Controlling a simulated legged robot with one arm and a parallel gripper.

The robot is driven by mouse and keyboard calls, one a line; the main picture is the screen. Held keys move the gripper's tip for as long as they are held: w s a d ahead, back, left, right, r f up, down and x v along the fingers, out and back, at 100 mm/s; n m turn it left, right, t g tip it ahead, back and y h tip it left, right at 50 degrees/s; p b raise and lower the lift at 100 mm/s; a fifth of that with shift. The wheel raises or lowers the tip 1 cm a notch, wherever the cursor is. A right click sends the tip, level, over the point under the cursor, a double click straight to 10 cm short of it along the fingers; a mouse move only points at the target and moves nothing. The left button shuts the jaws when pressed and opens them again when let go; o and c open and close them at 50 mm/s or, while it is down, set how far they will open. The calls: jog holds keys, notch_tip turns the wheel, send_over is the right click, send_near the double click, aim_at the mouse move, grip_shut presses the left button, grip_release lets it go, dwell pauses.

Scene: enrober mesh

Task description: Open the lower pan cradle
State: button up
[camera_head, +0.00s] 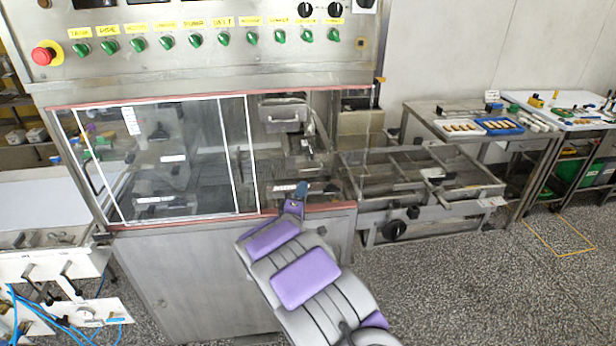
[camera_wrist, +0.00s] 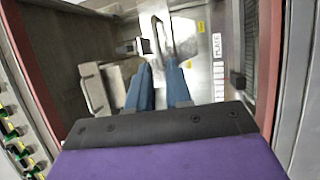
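My gripper (camera_head: 301,188) reaches into the open right part of the enrober, past the glass door. In the wrist view its two blue fingers (camera_wrist: 159,68) are apart, with a narrow gap and nothing visibly held between them. A bright metal loop or bracket (camera_wrist: 155,25) lies beyond the fingertips; I cannot tell whether they touch it. A metal box with a bar handle (camera_wrist: 103,88) is left of the fingers. A similar handled metal box (camera_head: 283,116) shows inside the machine in the head view. I cannot tell which part is the lower pan cradle.
A framed glass door (camera_head: 170,155) covers the machine's left part. The control panel (camera_head: 200,35) is above. A metal conveyor frame (camera_head: 420,180) extends right, and a table with trays (camera_head: 455,112) stands beyond it. Speckled floor at right is mostly clear.

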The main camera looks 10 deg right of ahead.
jog(key=b, duration=0.2)
send_near(312, 164)
jog(key=x, duration=0.5)
jog(key=shift+s+r, duration=0.1)
jog(key=shift+r, duration=0.05)
grip_shut()
jog(key=shift+s+f, duration=0.1)
jog(key=shift+f, duration=0.1)
dwell(1.0)
